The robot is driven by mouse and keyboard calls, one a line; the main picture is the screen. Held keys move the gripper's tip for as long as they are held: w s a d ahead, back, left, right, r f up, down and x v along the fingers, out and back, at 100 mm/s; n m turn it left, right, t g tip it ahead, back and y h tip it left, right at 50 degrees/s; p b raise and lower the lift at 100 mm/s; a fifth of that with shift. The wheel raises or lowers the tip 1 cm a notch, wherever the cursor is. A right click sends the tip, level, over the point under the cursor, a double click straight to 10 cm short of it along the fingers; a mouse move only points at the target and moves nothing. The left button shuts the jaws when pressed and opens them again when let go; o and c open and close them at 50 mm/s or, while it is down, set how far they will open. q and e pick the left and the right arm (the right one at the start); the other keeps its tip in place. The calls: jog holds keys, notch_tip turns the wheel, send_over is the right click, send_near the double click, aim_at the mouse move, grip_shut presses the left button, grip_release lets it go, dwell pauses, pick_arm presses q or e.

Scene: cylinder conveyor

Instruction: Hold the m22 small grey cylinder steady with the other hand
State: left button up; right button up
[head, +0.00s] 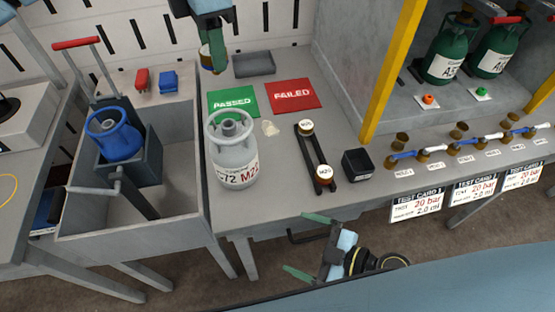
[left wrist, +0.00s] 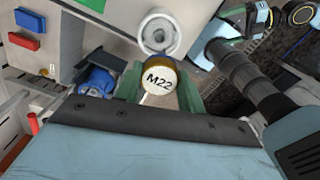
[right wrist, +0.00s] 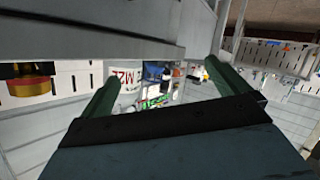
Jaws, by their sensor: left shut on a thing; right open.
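The small grey cylinder (head: 235,155) stands upright on the table, with a white label reading M22 in red. Its round collar also shows in the left wrist view (left wrist: 150,45), and part of its label in the right wrist view (right wrist: 123,76). My left gripper (head: 210,62) is above and behind the cylinder, apart from it. It is shut on a brass fitting with a white M22 face (left wrist: 159,84). My right gripper (head: 295,242) is open and empty, low in front of the table edge, to the right of the cylinder.
A green PASSED mat (head: 233,103) and a red FAILED mat (head: 292,96) lie behind the cylinder. A black rack (head: 313,150) with two capped fittings and a black box (head: 357,164) stand to its right. A blue cylinder (head: 113,137) sits in the bin at left.

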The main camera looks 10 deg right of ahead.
aim_at(249, 147)
jog(key=w+a+r+m+t, duration=0.1)
jog(key=w+r, duration=0.3)
jog(key=w, duration=0.1)
jog(key=w+a+r+m+t+y, duration=0.1)
jog(key=w+r+m, duration=0.1)
jog(key=w+r, duration=0.2)
jog(key=w+a+r+m+t+y, duration=0.1)
jog(key=w+r+m, duration=0.1)
jog(key=w+r, duration=0.3)
jog(key=shift+w+a, duration=0.4)
jog(key=x, duration=1)
jog(key=shift+w+a, duration=0.2)
jog(key=shift+w, duration=0.1)
jog(key=c, duration=1.3)
jog(key=o, duration=0.9)
pick_arm(q)
jog(key=shift+w, duration=0.1)
pick_arm(e)
jog(key=c, duration=0.4)
pick_arm(q)
jog(key=shift+f, duration=0.15)
pick_arm(e)
jog(key=shift+c, duration=0.2)
pick_arm(q)
notch_tip(249, 147, down, 9)
